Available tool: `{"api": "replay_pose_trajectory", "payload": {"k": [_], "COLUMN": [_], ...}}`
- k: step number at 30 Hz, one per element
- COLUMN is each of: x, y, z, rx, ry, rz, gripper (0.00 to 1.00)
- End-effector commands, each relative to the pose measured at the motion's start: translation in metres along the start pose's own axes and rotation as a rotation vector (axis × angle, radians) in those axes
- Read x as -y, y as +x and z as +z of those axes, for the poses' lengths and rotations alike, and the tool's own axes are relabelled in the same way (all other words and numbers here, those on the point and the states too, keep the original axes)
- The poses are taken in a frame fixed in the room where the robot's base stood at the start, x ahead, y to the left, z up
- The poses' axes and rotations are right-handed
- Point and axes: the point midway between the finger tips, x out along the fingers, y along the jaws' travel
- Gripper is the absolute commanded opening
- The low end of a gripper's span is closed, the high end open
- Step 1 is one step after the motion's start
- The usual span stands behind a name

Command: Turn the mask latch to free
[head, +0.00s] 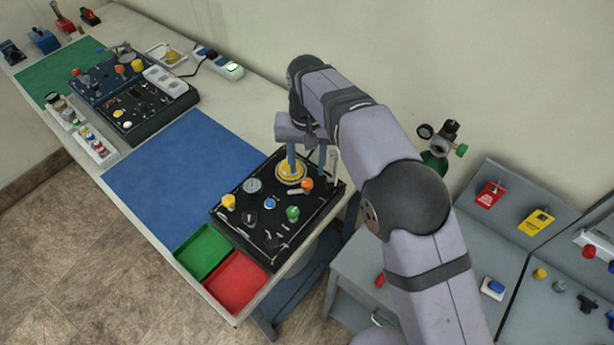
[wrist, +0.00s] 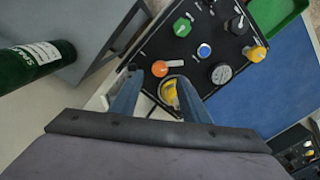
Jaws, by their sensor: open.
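The black control panel (head: 232,222) lies near the end of the bench. A round yellow fitting with a pale rim (head: 283,177) sits at its back edge; it also shows in the wrist view (wrist: 169,95). My gripper (head: 291,165) points down over this fitting. In the wrist view my open fingers (wrist: 158,92) stand on either side of it, with nothing visibly held. Contact cannot be told. An orange knob (wrist: 160,68) is just beyond the fingers. No label is readable, so I cannot confirm which part is the mask latch. The fingers partly hide the yellow fitting.
The panel also has a green knob (head: 292,213), blue button (head: 270,203), gauge (head: 252,186) and yellow knob (head: 228,201). Green (head: 203,252) and red (head: 237,284) trays lie in front. A green cylinder (wrist: 35,62) stands nearby. The blue mat (head: 175,170) is clear.

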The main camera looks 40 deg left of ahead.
Motion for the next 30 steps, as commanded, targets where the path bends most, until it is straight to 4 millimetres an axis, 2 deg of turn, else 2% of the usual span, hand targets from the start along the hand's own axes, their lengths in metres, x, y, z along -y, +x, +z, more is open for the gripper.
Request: {"api": "replay_pose_trajectory", "payload": {"k": [13,18,26,30], "x": [0.0,0.0,0.0,0.0], "y": [0.052,0.06,0.062,0.061], "z": [0.001,0.001,0.001,0.001], "rx": [0.003,0.001,0.001,0.001], "ry": [-0.001,-0.002,-0.002,-0.002], "rz": [0.001,0.0,0.0,0.0], "gripper": [0.42,0.42,0.42,0.09]}}
